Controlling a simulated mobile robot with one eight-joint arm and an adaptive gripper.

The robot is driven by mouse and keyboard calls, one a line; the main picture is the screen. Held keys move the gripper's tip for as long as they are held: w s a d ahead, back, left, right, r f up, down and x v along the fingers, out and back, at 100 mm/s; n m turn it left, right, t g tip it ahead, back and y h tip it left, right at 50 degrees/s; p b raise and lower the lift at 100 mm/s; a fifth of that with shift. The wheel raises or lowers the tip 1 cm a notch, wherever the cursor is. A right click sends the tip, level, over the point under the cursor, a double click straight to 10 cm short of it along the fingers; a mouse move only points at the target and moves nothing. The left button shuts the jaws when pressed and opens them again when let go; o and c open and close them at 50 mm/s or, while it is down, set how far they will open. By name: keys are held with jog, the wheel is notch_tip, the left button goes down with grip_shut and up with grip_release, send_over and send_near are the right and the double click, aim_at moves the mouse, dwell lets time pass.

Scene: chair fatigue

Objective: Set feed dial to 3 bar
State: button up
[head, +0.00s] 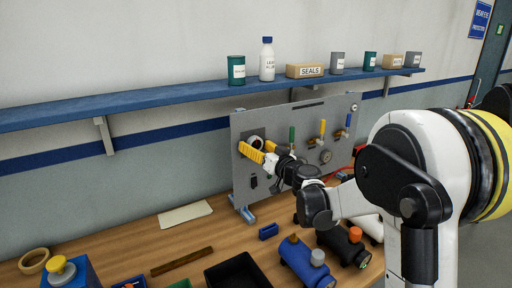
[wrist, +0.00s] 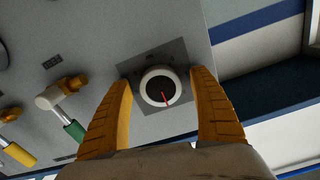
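The feed dial (wrist: 161,88) is a round knob with a white ring, a dark face and a red pointer line, on a dark square plate on the grey panel (head: 338,112). In the wrist view the red line points down and slightly right; no scale figures are readable. My gripper (wrist: 163,95) is open, with one yellow finger on each side of the dial and gaps between fingers and knob. In the head view my gripper (head: 255,150) is at the panel's upper left, partly covering the dial (head: 257,141).
Yellow-handled (wrist: 18,153) and green-handled (wrist: 74,130) valves sit left of the dial in the wrist view. A blue shelf (head: 150,98) with containers runs above the panel.

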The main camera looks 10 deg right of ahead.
jog(key=v, duration=1.2)
jog(key=s+a+f+n+g, duration=0.1)
jog(key=s+a+f+g, duration=0.2)
jog(key=s+a+g, duration=0.55)
jog(key=s+d+f+h, duration=0.1)
jog(key=s+f+h, duration=0.1)
jog(key=s, duration=0.5)
jog(key=s+d+f+m+g+h, duration=0.1)
jog(key=s+d+f, duration=0.1)
jog(key=s, duration=0.6)
jog(key=s+d+f+m+h, duration=0.1)
jog(key=s+d+f+h, duration=0.1)
jog(key=s+f, duration=0.2)
jog(key=s, duration=0.3)
jog(key=shift+s+g+h+b, duration=0.2)
jog(key=shift+g+h+b, duration=0.1)
jog(key=shift+g+b, duration=0.05)
